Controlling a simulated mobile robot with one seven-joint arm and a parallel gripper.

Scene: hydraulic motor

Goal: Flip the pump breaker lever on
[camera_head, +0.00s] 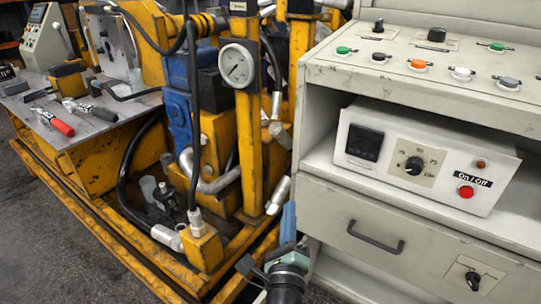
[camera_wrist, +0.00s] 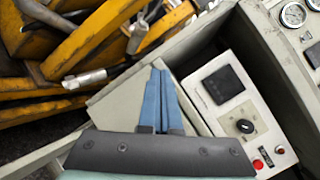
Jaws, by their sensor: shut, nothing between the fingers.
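My gripper (camera_head: 289,208) shows at the bottom middle of the head view, in front of the left edge of the grey cabinet. In the wrist view my gripper (camera_wrist: 160,72) has its two blue fingers together, with nothing between them. No lever is labelled as the pump breaker, so I cannot tell which control it is. A black rotary handle on a silver plate (camera_head: 473,279) sits on the cabinet's lower front, right of my gripper and apart from it. A control box (camera_head: 430,150) on the shelf has a black knob (camera_head: 414,166), which also shows in the wrist view (camera_wrist: 245,126).
The grey cabinet (camera_head: 340,219) has a drawer handle (camera_head: 376,238) that sticks out. Its sloped top carries several coloured buttons. A yellow hydraulic frame (camera_head: 249,150) with a gauge (camera_head: 237,65) and hoses stands close on the left. Free floor (camera_head: 50,240) shows at lower left.

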